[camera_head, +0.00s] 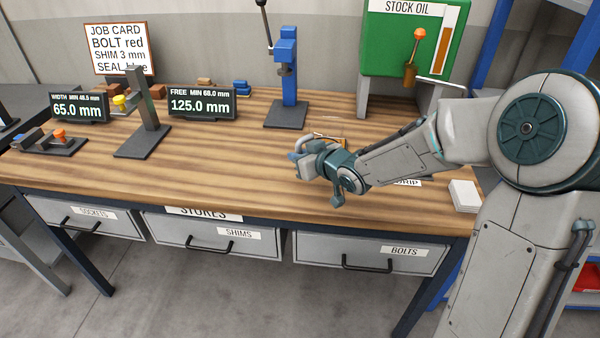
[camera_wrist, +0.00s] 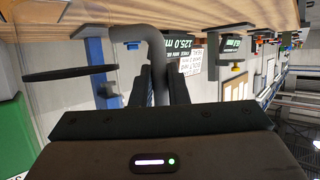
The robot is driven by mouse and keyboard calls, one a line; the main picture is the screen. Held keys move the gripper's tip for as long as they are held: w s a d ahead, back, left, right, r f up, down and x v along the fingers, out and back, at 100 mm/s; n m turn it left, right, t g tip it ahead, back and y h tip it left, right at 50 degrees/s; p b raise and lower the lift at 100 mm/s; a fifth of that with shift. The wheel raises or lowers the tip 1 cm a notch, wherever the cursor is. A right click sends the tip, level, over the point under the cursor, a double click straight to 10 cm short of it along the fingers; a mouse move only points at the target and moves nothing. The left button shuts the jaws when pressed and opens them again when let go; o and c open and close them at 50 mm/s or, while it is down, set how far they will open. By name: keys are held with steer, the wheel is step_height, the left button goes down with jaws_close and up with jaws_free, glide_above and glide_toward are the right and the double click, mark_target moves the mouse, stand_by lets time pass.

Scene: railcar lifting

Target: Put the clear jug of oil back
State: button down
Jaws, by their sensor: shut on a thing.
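My gripper (camera_head: 300,157) is over the right half of the workbench, low above the wood. In the wrist view its two dark fingers (camera_wrist: 160,88) are shut on a grey curved handle (camera_wrist: 152,42), which I take to be the clear jug's. The jug's see-through body is hard to make out; a dark flat band (camera_wrist: 70,73) shows beside the handle. In the head view my gripper and arm hide most of the jug. I cannot tell whether it touches the bench.
The green stock oil tank (camera_head: 385,45) stands at the back right. A blue press (camera_head: 287,75) stands left of it. A grey post (camera_head: 148,120) and two displays (camera_head: 202,103) are on the left. A white block (camera_head: 465,195) lies at the right edge. The bench's front middle (camera_head: 220,180) is clear.

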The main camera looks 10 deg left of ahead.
steer(key=shift+f+b, duration=0.45)
steer(key=shift+f, duration=1.55)
steer(key=shift+f, duration=0.1)
steer(key=shift+f, duration=0.15)
steer(key=c, duration=1.4)
jaws_free()
